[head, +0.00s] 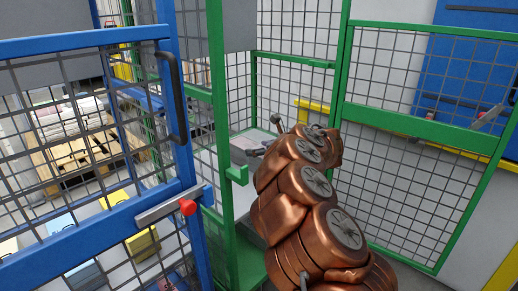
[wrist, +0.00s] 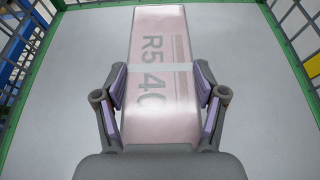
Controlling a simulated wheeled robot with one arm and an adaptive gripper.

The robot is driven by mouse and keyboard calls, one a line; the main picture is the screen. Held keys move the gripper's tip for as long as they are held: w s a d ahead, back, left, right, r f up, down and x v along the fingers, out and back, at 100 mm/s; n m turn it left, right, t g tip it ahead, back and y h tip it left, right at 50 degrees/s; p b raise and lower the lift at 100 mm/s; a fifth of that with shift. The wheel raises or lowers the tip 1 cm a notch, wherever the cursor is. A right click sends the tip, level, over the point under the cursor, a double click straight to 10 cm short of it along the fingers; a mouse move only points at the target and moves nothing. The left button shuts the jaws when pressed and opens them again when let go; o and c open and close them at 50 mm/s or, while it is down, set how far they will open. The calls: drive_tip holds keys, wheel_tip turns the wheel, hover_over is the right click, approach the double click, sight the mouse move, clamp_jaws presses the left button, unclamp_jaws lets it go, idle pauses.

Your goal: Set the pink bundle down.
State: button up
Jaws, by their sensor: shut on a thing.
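The pink bundle (wrist: 165,95) is a long, flat pack with a pale strap across it and large grey characters on top. In the wrist view it lies lengthwise between the lilac-padded fingers of my gripper (wrist: 162,90), which is shut on its two long sides. Below it is a plain pale grey surface (wrist: 70,100) with green frame edges on both sides. I cannot tell whether the bundle touches this surface. In the head view my copper-coloured arm reaches into a green mesh enclosure (head: 225,120) and mostly hides the gripper and bundle.
A blue mesh gate (head: 90,215) with a red-knobbed latch (head: 187,207) stands close on the left. Behind it, pale bundles (head: 68,115) sit on a wooden pallet (head: 90,150). Green-framed mesh (head: 425,130) closes in the right. The pale surface around the bundle is clear.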

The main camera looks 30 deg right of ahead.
drive_tip(key=o, duration=1.8)
drive_tip(key=shift+r, duration=0.15)
drive_tip(key=p+v, duration=0.3)
drive_tip(key=v, duration=0.9)
